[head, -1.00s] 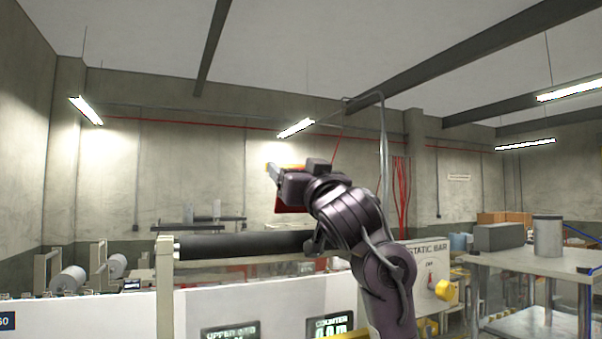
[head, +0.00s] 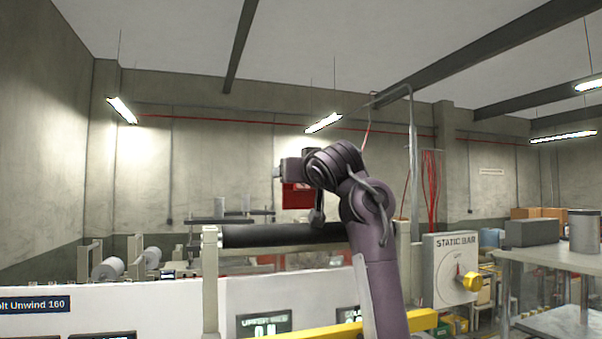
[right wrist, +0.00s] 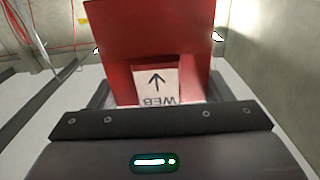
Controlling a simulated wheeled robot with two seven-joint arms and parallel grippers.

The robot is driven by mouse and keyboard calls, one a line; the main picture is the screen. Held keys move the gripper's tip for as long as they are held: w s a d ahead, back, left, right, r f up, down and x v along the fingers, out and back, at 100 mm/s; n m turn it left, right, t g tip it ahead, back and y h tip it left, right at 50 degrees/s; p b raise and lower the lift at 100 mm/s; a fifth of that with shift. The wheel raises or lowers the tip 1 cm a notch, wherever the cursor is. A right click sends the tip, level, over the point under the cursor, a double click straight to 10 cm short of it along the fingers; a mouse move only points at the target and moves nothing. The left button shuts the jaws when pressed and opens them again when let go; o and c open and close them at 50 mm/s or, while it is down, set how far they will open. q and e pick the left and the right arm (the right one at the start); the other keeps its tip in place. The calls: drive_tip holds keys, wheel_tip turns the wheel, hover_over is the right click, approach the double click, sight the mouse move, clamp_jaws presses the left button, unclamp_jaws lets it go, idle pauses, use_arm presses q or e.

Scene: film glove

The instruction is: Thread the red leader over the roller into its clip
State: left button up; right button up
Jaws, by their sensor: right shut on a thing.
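The red leader (head: 297,196) hangs below my right gripper (head: 281,172), above the dark roller (head: 270,236). In the right wrist view the leader (right wrist: 170,50) fills the upper middle, with a white label reading WEB and an arrow. My right gripper is shut on the leader; its dark body (right wrist: 160,135) shows at the bottom of that view, and its fingers are mostly hidden. The roller lies level between posts, its right end partly behind my right arm. I cannot make out the clip. My left gripper is not in view.
A white machine front with displays (head: 264,325) and a yellow bar (head: 385,325) stands below the roller. A grey shelf table (head: 555,258) stands at far right.

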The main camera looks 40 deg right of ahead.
sight(301, 191)
drive_tip(key=shift+s+r, duration=0.1)
drive_tip(key=shift+s, duration=0.1)
drive_tip(key=shift+f+b, duration=0.8)
drive_tip(key=shift+f, duration=0.1)
idle(1.1)
drive_tip(key=shift+s+a+f, duration=0.1)
drive_tip(key=shift+s+f, duration=0.05)
drive_tip(key=shift+f, duration=0.25)
drive_tip(key=shift+w+f+b, duration=0.25)
drive_tip(key=shift+f+b, duration=0.25)
drive_tip(key=shift+b, duration=0.1)
drive_tip(key=shift+f, duration=0.2)
